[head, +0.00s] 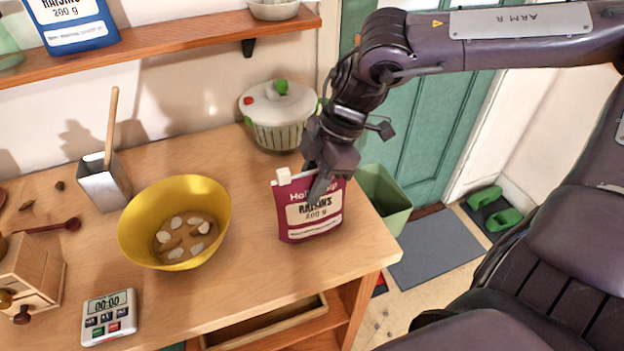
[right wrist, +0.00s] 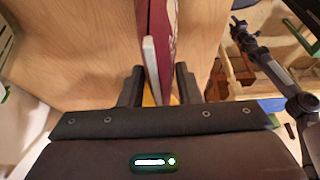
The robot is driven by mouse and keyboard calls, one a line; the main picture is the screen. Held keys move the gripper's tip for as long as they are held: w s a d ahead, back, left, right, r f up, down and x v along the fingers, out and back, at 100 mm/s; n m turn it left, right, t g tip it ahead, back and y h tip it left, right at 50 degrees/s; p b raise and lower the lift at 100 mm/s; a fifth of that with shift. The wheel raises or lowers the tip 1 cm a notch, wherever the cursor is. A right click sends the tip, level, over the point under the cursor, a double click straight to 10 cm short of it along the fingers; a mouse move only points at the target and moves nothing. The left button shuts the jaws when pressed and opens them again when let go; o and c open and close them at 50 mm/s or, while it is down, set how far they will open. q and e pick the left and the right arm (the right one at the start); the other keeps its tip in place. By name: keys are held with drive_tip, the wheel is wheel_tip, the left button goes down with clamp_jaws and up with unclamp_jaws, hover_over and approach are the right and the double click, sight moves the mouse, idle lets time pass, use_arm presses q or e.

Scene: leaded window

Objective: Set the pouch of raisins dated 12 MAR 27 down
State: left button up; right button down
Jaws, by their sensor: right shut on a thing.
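A maroon pouch of raisins (head: 310,222) with a white cap stands upright over the right end of the wooden counter, its printed front facing me. Its base looks at or very near the wood; I cannot tell if it touches. My right gripper (head: 320,186) is shut on its upper part from above. In the right wrist view the pouch (right wrist: 163,35) shows edge-on between the two fingers (right wrist: 158,88). No date can be read on it. A dark arm, seemingly my left, shows at the right of that view; its gripper (right wrist: 240,32) is too small to judge.
A yellow bowl (head: 178,255) stands left of the pouch, a lidded salad spinner (head: 282,130) behind it, and a timer (head: 109,318) at the front left. A green bin (head: 384,195) is beyond the counter's right edge. A blue raisins pouch (head: 72,28) is on the shelf (head: 180,38).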

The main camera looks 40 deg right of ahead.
drive_tip(key=c, duration=1.1)
unclamp_jaws()
drive_tip(key=shift+f, duration=0.1)
drive_tip(key=shift+o, duration=0.2)
drive_tip(key=shift+r, duration=0.3)
drive_tip(key=shift+d+r, duration=0.2)
drive_tip(key=shift+r, duration=0.05)
drive_tip(key=v, duration=1.1)
drive_tip(key=shift+r, duration=0.1)
